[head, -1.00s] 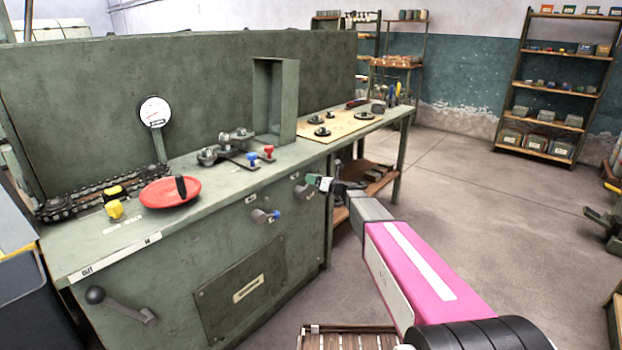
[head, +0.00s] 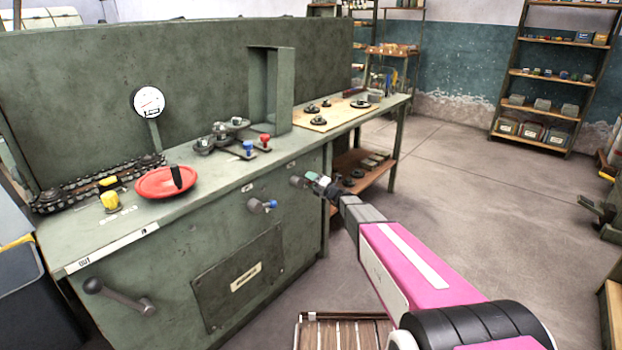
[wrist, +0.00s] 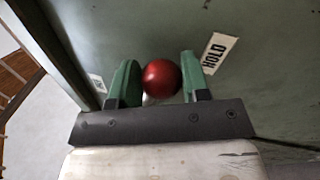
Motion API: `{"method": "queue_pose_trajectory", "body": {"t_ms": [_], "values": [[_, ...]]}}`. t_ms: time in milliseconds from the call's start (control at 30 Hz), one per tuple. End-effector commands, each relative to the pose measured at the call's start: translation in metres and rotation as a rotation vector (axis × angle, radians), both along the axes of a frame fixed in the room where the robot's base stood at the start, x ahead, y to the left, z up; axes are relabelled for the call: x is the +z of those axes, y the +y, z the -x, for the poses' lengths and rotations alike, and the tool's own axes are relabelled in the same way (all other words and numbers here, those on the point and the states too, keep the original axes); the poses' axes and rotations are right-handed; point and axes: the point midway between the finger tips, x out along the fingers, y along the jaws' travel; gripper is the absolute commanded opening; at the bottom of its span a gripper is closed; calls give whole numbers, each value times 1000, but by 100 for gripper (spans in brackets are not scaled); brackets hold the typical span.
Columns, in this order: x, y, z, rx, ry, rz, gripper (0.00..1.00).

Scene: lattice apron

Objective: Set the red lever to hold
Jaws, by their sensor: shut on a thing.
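The red lever's ball knob (wrist: 161,77) is in the wrist view, between the two green fingertips of my gripper (wrist: 155,85). The fingers are shut on it. A "HOLD" label (wrist: 220,53) is on the green panel, just right of the right finger. Another label (wrist: 97,83), too small to read, is left of the left finger. In the head view my gripper (head: 314,181) is at the right end of the bench front, beside the lever's grey hub (head: 297,181). The red knob is hidden there by the fingers.
The green bench (head: 210,240) carries a red dish (head: 166,183), a gauge (head: 149,102) and small red (head: 265,140) and blue (head: 248,146) knobs. Floor (head: 450,180) is clear to the right.

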Motion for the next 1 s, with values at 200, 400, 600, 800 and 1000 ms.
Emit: {"method": "queue_pose_trajectory", "body": {"t_ms": [200,400,600,800,1000], "values": [[-7,1,3,-1,46,-28,0],[-8,1,3,0,61,-39,0],[-9,1,4,0,62,-40,0],[-8,2,4,1,62,-41,65],[-7,1,3,1,62,-45,67]]}}
